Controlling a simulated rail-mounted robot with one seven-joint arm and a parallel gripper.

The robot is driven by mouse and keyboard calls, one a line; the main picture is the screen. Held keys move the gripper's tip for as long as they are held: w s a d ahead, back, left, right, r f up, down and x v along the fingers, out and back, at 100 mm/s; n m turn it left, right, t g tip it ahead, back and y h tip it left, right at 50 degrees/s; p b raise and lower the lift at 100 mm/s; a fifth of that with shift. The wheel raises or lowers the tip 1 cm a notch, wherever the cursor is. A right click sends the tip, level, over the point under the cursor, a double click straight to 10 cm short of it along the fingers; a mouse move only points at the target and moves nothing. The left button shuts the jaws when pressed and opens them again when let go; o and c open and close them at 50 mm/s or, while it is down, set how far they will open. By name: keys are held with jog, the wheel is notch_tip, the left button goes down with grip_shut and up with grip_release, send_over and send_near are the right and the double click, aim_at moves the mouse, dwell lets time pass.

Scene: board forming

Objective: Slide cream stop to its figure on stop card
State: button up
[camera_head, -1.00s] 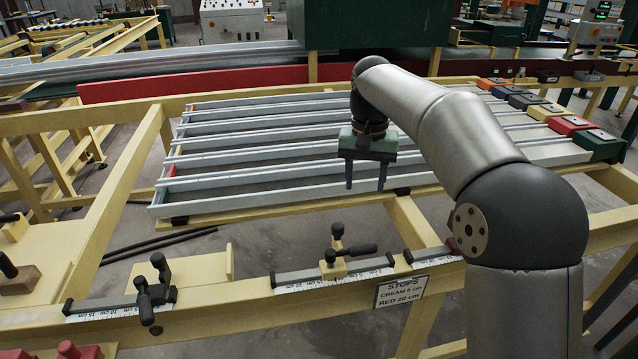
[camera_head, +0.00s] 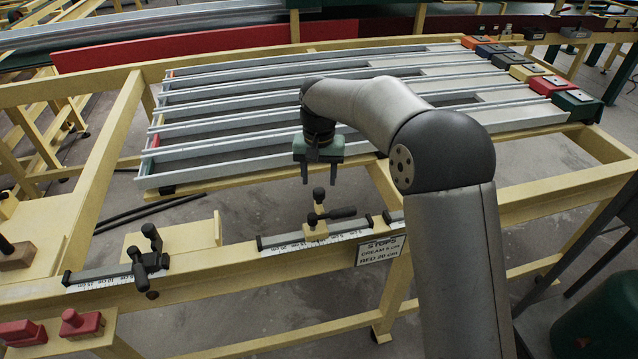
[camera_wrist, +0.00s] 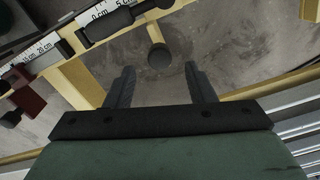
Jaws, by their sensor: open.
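The cream stop (camera_head: 315,230), with a black knob on top and a black handle to its right, sits on a short ruled rail (camera_head: 275,241) on the front beam. The stop card (camera_head: 381,250) hangs right of it and reads cream 5 cm, red 20 cm. My gripper (camera_head: 319,181) is open and empty, pointing down above and behind the cream stop, apart from it. In the wrist view my fingers (camera_wrist: 158,88) are spread, with the stop's black knob (camera_wrist: 160,54) beyond them. Its exact scale reading is unclear. The red stop (camera_wrist: 28,95) shows at left there.
Another rail with a black clamp (camera_head: 148,262) is at left on the front beam. Several grey channels (camera_head: 230,155) lie on the yellow frame behind, with coloured blocks (camera_head: 575,105) at their right ends. Red blocks (camera_head: 82,322) are at front left.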

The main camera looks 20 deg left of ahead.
aim_at(319, 190)
jog(key=shift+f, duration=1.85)
